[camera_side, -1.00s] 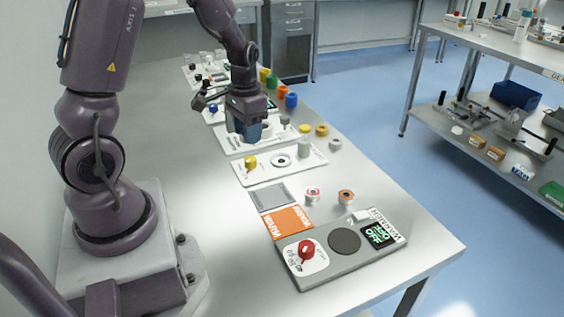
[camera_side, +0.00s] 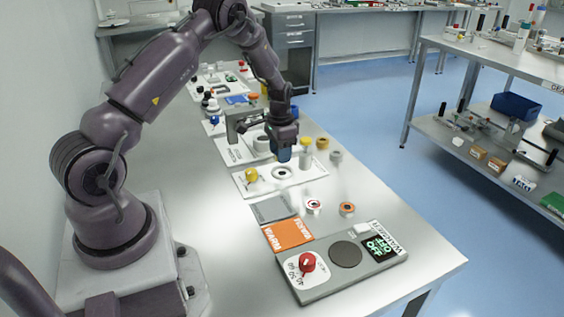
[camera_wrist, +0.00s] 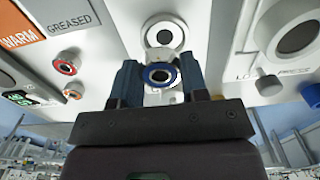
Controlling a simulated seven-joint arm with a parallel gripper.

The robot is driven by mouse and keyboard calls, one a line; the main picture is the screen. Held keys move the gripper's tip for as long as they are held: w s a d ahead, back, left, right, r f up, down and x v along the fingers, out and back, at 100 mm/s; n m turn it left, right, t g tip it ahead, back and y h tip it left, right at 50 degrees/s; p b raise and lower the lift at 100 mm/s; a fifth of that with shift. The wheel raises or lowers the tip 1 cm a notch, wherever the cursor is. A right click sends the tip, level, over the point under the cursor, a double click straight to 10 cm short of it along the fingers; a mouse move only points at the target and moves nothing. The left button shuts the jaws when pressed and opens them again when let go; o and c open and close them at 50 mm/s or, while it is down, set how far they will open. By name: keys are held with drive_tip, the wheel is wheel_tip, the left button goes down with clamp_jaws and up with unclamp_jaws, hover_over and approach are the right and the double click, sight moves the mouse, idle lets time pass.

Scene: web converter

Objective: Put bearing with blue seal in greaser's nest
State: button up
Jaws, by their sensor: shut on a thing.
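My gripper (camera_side: 284,156) is shut on the bearing with the blue seal (camera_wrist: 161,75), which sits between the two fingertips in the wrist view. In the side view the fingers hide the bearing. The greaser is a white plate (camera_side: 308,180) with a yellow knob (camera_side: 251,174) at its left. Its nest (camera_side: 283,172), a round seat with a dark centre, also shows in the wrist view (camera_wrist: 164,36) just beyond the held bearing. The gripper is above the back part of the greaser plate, and the bearing looks apart from the nest.
A red-ringed bearing (camera_side: 313,206) and an orange-ringed bearing (camera_side: 347,209) stand in front. A grey pad (camera_side: 271,208), an orange WARM card (camera_side: 287,234) and a warmer with a red knob (camera_side: 307,263) lie nearer.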

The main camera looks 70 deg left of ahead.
sight(281, 173)
drive_tip(key=shift+w+a+f, duration=0.15)
drive_tip(key=shift+f, duration=0.1)
drive_tip(key=shift+w+a+f, duration=0.1)
drive_tip(key=shift+w+f, duration=0.05)
drive_tip(key=shift+f, duration=0.75)
drive_tip(key=shift+w+f, duration=0.1)
drive_tip(key=shift+f, duration=0.75)
drive_tip(key=shift+f, duration=0.6)
drive_tip(key=o, duration=0.9)
drive_tip(key=shift+o, duration=0.7)
drive_tip(key=shift+a+f, duration=0.1)
